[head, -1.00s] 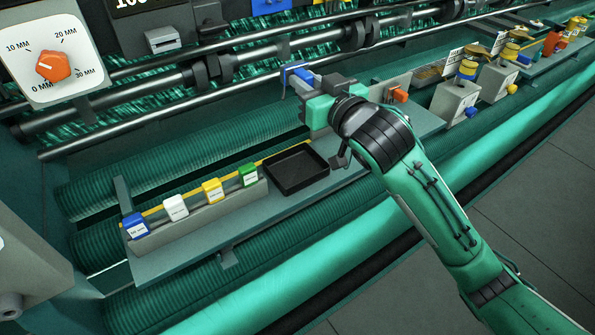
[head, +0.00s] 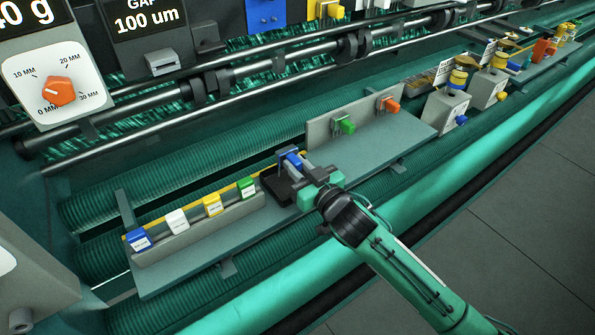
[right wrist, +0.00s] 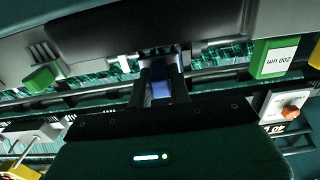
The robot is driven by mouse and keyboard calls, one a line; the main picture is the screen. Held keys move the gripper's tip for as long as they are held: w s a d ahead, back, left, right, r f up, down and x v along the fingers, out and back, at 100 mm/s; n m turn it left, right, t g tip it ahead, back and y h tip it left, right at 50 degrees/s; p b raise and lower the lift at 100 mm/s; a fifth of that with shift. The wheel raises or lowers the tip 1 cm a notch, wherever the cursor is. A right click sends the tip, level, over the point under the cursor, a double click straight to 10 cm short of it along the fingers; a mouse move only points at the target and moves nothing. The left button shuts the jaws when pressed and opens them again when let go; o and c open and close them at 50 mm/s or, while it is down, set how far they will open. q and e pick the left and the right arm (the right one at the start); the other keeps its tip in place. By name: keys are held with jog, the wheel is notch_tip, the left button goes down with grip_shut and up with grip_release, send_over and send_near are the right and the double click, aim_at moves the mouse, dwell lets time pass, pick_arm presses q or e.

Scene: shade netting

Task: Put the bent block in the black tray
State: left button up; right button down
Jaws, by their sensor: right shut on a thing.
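The black tray (head: 276,186) sits on the grey-green shelf, to the right of the row of labelled blocks, and is partly hidden by my right gripper. My right gripper (head: 296,168) reaches in from the lower right and is over the tray. It is shut on a blue piece, which I take for the bent block (head: 291,158). In the right wrist view the blue block (right wrist: 160,80) shows between the two dark fingers; its full shape is hidden. I cannot tell whether it touches the tray. My left gripper is out of view.
Blue, white, yellow and green labelled blocks (head: 212,204) stand left of the tray on the shelf (head: 190,255). To the right, an upright grey panel (head: 365,113) carries green and orange knobs. Rollers and bars run behind; a green tube runs along the front.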

notch_tip(320, 180, down, 2)
jog(key=shift+f, duration=0.35)
jog(key=shift+f, duration=0.2)
jog(key=c, duration=1.3)
grip_release()
jog(key=shift+r, duration=0.1)
